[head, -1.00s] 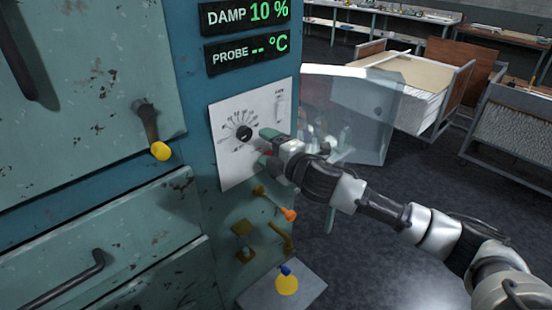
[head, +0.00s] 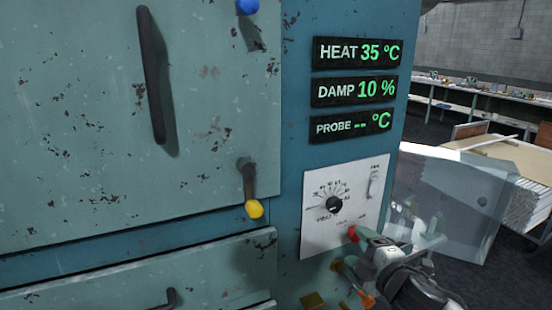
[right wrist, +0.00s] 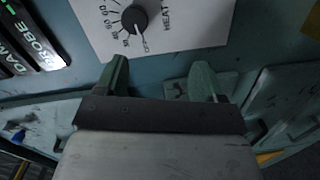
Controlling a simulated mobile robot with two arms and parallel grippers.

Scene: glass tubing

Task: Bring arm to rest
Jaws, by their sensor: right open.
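My right gripper (head: 368,250) is in the lower right of the head view, just below the white dial panel (head: 318,231). In the right wrist view my right gripper (right wrist: 161,80) shows its two green fingers spread apart with nothing between them. The black heat dial (head: 334,205) is on the panel; it also shows at the top of the right wrist view (right wrist: 134,18), beyond the fingers and apart from them. A red knob or lamp (head: 353,233) shows right beside the gripper; whether they touch is unclear. My left gripper is out of view.
The teal cabinet (head: 80,110) fills the left, with a yellow-tipped lever (head: 254,209) and dark door handle (head: 152,75). Displays read HEAT 35 °C (head: 357,53), DAMP 10 % and PROBE blank. A clear panel (head: 450,195) stands right of the cabinet.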

